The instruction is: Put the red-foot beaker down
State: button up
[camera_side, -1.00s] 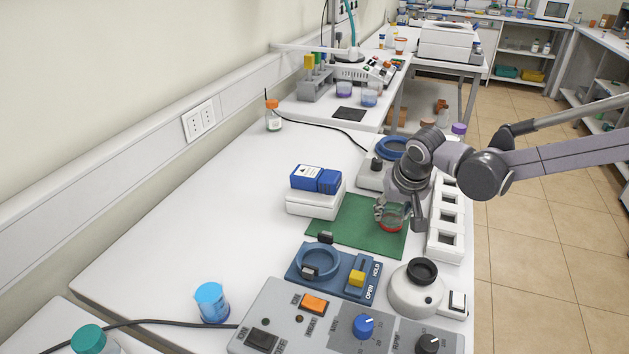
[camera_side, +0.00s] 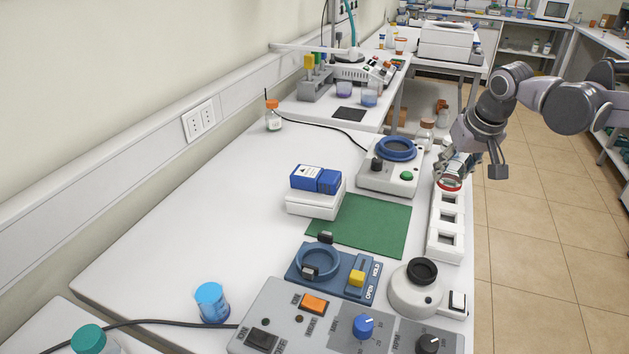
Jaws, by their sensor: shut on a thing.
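The red-foot beaker (camera_side: 449,184) shows as a small clear vessel with a red ring at its base. It is over the far end of the white rack (camera_side: 445,240). My gripper (camera_side: 452,170) is shut on the beaker from above and partly hides it. I cannot tell whether the beaker touches the rack or hangs just above it. The green mat (camera_side: 365,226) is bare.
Left of the rack is a device with a blue ring (camera_side: 396,149) and a green button. A blue clamp (camera_side: 330,268), a round black-topped unit (camera_side: 418,287) and a control panel (camera_side: 345,325) stand nearer.

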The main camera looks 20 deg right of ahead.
jog(key=w+a+n+y, duration=0.1)
jog(key=w+a+n, duration=0.25)
jog(key=a, duration=0.65)
jog(key=w+a+n+y, duration=0.15)
jog(key=w+a, duration=0.25)
jog(key=a, duration=0.6)
jog(key=w+a+n+y, duration=0.1)
jog(key=w+a+n, duration=0.2)
jog(key=a, duration=0.7)
jog(key=shift+n, duration=0.3)
jog(key=a+f, duration=0.2)
jog(key=a, duration=0.1)
jog(key=a+f, duration=0.2)
jog(key=a, duration=0.2)
jog(key=s+a+f, duration=0.1)
jog(key=a+f, duration=0.1)
jog(key=a, duration=0.2)
jog(key=shift+f, duration=0.35)
jog(key=shift+a+f, duration=0.25)
jog(key=shift+f, duration=1.9)
jog(key=shift+f, duration=0.15)
jog(key=o, duration=1.1)
